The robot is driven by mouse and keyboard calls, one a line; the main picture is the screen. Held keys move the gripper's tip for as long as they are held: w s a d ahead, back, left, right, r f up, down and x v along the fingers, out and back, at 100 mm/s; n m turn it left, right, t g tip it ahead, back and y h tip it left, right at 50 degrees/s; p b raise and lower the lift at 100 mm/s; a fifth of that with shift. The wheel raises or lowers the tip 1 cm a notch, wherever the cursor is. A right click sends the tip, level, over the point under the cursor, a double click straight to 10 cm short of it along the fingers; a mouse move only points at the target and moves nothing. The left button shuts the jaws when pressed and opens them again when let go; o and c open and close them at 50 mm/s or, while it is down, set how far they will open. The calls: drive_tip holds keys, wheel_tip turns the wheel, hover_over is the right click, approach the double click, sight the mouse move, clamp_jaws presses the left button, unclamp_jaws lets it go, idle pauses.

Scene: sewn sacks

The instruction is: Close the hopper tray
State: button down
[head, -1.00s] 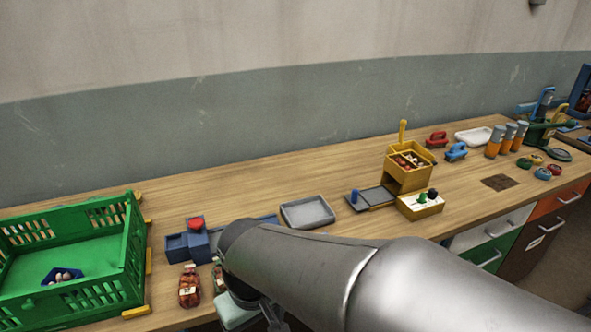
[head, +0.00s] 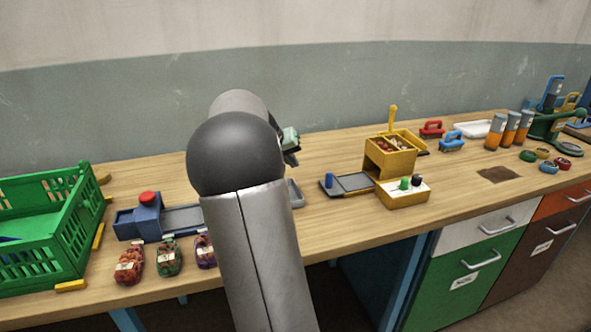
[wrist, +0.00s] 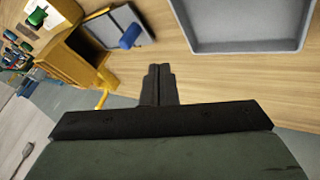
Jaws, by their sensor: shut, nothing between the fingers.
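The yellow hopper (head: 393,157) stands on the bench right of the middle, with reddish contents in its top. Its grey hopper tray (head: 352,183) sticks out to the left, with a blue knob (head: 329,180) at its outer end. In the wrist view the hopper (wrist: 82,64), its pulled-out tray (wrist: 108,28) and the blue knob (wrist: 130,37) lie at the upper left. My gripper (wrist: 158,70) is shut and empty, above the bench. In the head view my gripper (head: 292,158) is left of the hopper and apart from the knob, partly hidden by my arm.
A shallow grey tray (head: 296,194) lies left of the hopper, partly behind my arm. A box with green and black knobs (head: 402,196) sits in front of the hopper. Red and blue clamp-like tools (head: 452,143) lie to its right. A green crate (head: 50,255) is far left.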

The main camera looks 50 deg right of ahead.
drive_tip(key=x, duration=0.8)
drive_tip(key=shift+d+f+p, duration=0.2)
drive_tip(key=shift+f+p, duration=0.15)
drive_tip(key=shift+s+d+r+p, duration=0.1)
drive_tip(key=shift+s+d+p, duration=0.2)
drive_tip(key=shift+s+d, duration=0.95)
drive_tip(key=shift+d, duration=0.15)
drive_tip(key=shift+s, duration=0.1)
